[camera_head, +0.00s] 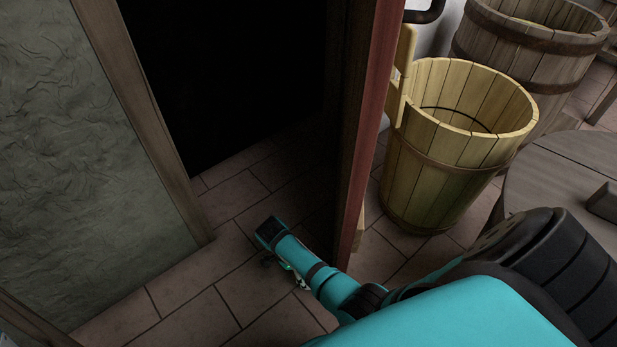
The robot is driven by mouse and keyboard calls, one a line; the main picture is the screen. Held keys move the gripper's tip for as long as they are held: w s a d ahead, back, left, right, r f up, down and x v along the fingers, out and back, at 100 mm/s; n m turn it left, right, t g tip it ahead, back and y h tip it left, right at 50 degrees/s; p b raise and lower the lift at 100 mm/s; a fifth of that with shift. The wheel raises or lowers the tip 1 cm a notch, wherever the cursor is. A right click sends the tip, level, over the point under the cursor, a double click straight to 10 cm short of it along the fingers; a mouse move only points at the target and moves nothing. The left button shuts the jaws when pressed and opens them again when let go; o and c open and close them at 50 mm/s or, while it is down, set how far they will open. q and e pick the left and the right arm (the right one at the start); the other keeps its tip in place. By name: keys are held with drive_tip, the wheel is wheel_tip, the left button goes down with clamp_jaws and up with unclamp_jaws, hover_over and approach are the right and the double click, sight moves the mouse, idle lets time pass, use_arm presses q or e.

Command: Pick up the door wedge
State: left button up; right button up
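I cannot make out a door wedge for certain. A small pale wooden piece (358,228) shows at the foot of the red door edge, on its right side, mostly hidden by the door. My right arm comes in from the lower right, and its teal wrist part reaches low over the floor tiles in front of the doorway. Only small bits of my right gripper (284,272) show beside and below the wrist, so its fingers are not clear. My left gripper is not in view.
The red door edge (367,130) stands upright close to my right arm. A pale wooden bucket (440,170) and a darker barrel (520,50) stand right of it. A round wooden table (560,160) holds a dark block (603,202). The tiles at lower left are clear.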

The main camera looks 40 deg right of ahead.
drive_tip(key=shift+c, duration=0.5)
drive_tip(key=c, duration=1.2)
drive_tip(key=shift+o, duration=0.2)
